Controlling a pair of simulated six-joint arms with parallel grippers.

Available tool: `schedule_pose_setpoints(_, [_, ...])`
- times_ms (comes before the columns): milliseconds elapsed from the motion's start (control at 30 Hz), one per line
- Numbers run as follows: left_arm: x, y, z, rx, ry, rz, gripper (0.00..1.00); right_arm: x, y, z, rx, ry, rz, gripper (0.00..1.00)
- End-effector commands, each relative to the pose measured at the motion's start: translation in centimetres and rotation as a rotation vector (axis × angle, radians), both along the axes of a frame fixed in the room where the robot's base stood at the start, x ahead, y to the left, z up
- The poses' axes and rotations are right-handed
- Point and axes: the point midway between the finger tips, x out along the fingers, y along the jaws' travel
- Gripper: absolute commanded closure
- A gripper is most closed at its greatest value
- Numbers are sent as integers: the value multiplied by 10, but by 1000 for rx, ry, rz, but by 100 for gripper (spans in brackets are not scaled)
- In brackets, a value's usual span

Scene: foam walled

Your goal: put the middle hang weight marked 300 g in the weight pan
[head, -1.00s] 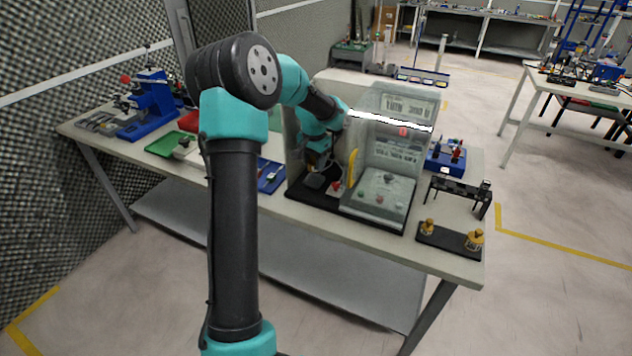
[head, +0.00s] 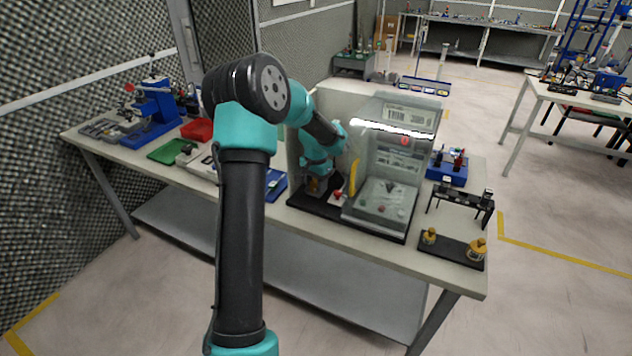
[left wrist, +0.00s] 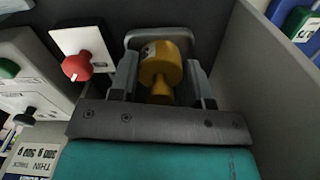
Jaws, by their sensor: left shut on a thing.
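My left gripper (head: 317,187) is low over the left end of the black base of the test machine. In the left wrist view, the left gripper (left wrist: 160,82) is shut on a brass-yellow hang weight (left wrist: 160,70). Its 300 g mark cannot be read. A grey pan with rounded corners (left wrist: 133,42) lies behind and under the weight; I cannot tell whether they touch. In the head view the gripper hides the pan. Two other brass weights (head: 429,236) and (head: 476,249) stand at the ends of a black holder (head: 450,251). My right gripper is not in view.
A clear-covered chamber (head: 395,165) stands just right of the gripper, with a yellow edge between them. A red knob (left wrist: 78,67) on a white plate is close to the left finger. A grey wall (left wrist: 232,70) rises at the right. A black rack (head: 462,196) stands near the weight holder.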

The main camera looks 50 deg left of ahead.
Motion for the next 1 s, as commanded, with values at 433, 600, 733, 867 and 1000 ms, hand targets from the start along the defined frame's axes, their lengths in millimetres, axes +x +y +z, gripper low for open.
schedule_pose_setpoints(433, [0, 0, 0, 0, 0, 0, 31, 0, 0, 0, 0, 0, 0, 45])
schedule_pose_setpoints(600, [0, 0, 4, 1, -1, 0, 31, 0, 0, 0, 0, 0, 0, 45])
schedule_pose_setpoints(733, [0, 0, 16, 1, -2, 0, 31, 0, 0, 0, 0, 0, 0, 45])
schedule_pose_setpoints(867, [0, 0, 34, 0, -3, 0, 31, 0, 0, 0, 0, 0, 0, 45])
schedule_pose_setpoints(1000, [0, 0, 50, 1, -2, 0, 31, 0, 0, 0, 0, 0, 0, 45])
